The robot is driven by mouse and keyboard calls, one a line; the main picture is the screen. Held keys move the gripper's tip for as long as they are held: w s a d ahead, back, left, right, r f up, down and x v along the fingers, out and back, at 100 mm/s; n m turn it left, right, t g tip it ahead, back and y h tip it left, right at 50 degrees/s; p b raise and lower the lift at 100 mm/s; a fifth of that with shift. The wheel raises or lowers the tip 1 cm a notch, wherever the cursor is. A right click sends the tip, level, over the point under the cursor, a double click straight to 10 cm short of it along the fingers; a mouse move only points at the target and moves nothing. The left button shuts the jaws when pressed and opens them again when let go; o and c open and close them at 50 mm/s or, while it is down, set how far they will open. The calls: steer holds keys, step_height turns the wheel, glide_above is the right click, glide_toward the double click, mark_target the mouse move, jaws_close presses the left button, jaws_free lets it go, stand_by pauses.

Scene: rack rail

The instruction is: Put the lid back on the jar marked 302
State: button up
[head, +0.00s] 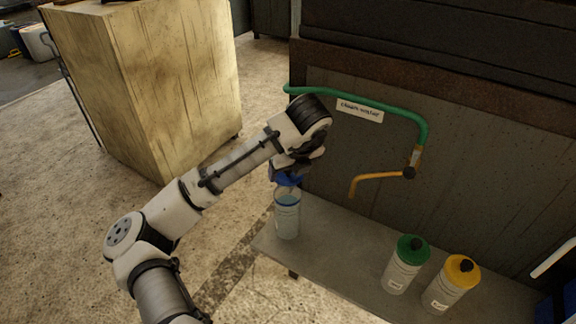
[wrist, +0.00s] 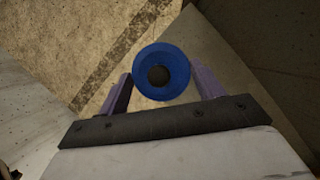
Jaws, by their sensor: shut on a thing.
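My gripper (wrist: 160,90) is shut on a blue lid (wrist: 178,62) with a dark knob in its middle. In the head view the blue lid (head: 289,179) is just above the open jar (head: 287,222) at the left end of the shelf. The jar is clear and upright, with bluish contents. From these views I cannot tell whether the lid touches the jar's rim. The jar's marking is too small to read. In the wrist view the lid hides the jar.
A jar with a green lid (head: 404,262) and a jar with a yellow lid (head: 453,283) stand to the right on the grey shelf (head: 335,252). A green pipe (head: 400,107) with an orange spout (head: 375,177) is on the wall behind. A wooden cabinet (head: 160,80) stands at left.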

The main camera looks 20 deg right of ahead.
steer(key=shift+f+b, duration=1.8)
steer(key=shift+f, duration=0.9)
steer(key=shift+w+f+p, duration=0.15)
steer(key=shift+f+p, duration=0.1)
steer(key=shift+p, duration=0.1)
stand_by(0.6)
steer(key=o, duration=1.2)
steer(key=shift+r+p, duration=2.95)
steer(key=shift+r, duration=0.6)
